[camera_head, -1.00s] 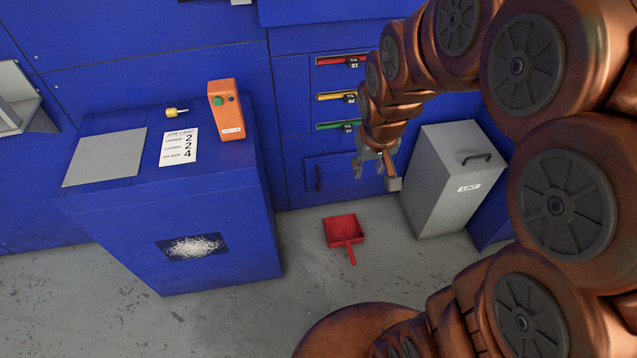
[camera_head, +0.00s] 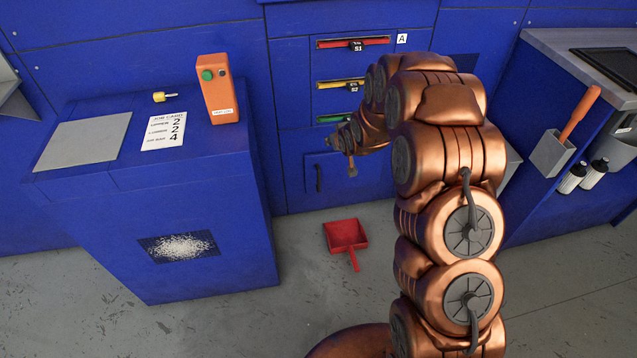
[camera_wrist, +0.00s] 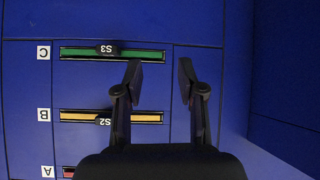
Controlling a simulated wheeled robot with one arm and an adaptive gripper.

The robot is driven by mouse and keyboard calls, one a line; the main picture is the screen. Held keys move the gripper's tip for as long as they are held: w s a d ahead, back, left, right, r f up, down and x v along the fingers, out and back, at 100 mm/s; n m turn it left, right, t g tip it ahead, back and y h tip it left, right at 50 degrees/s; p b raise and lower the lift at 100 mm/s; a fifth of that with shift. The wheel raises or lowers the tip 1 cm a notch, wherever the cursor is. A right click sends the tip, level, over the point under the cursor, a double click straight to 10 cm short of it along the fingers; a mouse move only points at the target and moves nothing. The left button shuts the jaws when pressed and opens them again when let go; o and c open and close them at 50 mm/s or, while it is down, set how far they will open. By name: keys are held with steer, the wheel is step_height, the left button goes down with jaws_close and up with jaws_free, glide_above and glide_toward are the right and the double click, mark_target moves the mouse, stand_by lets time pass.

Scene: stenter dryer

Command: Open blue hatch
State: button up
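The blue hatch (camera_head: 338,172) is a small, closed panel low on the blue machine front, with a dark vertical handle (camera_head: 318,178) at its left edge. My arm hides part of its right side. My gripper (camera_head: 345,148) appears in front of the hatch's upper area, right of the handle; I cannot tell its exact distance. In the wrist view, which looks upside down, my gripper (camera_wrist: 160,72) is open with nothing between its two fingers. The fingers overlap the slots region there, and no hatch handle is visible.
Above the hatch are red S1 (camera_head: 352,43), yellow S2 (camera_head: 353,85) and green S3 (camera_head: 333,119) slots. A red dustpan (camera_head: 346,235) lies on the floor below. A blue cabinet (camera_head: 150,220) stands left and a workbench (camera_head: 560,200) right.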

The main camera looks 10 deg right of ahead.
steer(key=w+f+t+y+b, duration=0.1)
steer(key=w+f+t+b, duration=0.15)
steer(key=f, duration=0.55)
steer(key=w+f+t+b, duration=0.1)
steer(key=w+f+b, duration=0.3)
steer(key=f, duration=0.4)
steer(key=t+y+b, duration=0.2)
steer(key=t+b, duration=0.2)
steer(key=b, duration=0.2)
glide_toward(319, 177)
steer(key=d+x, duration=0.1)
steer(key=x, duration=0.2)
steer(key=shift+n, duration=0.3)
steer(key=shift+a+b+x, duration=0.2)
steer(key=shift+b+x, duration=0.25)
steer(key=shift+x, duration=1.5)
steer(key=shift+a+b+x, duration=0.2)
steer(key=shift+b+x, duration=0.2)
steer(key=shift+x, duration=1.55)
steer(key=shift+s, duration=0.1)
jaws_close()
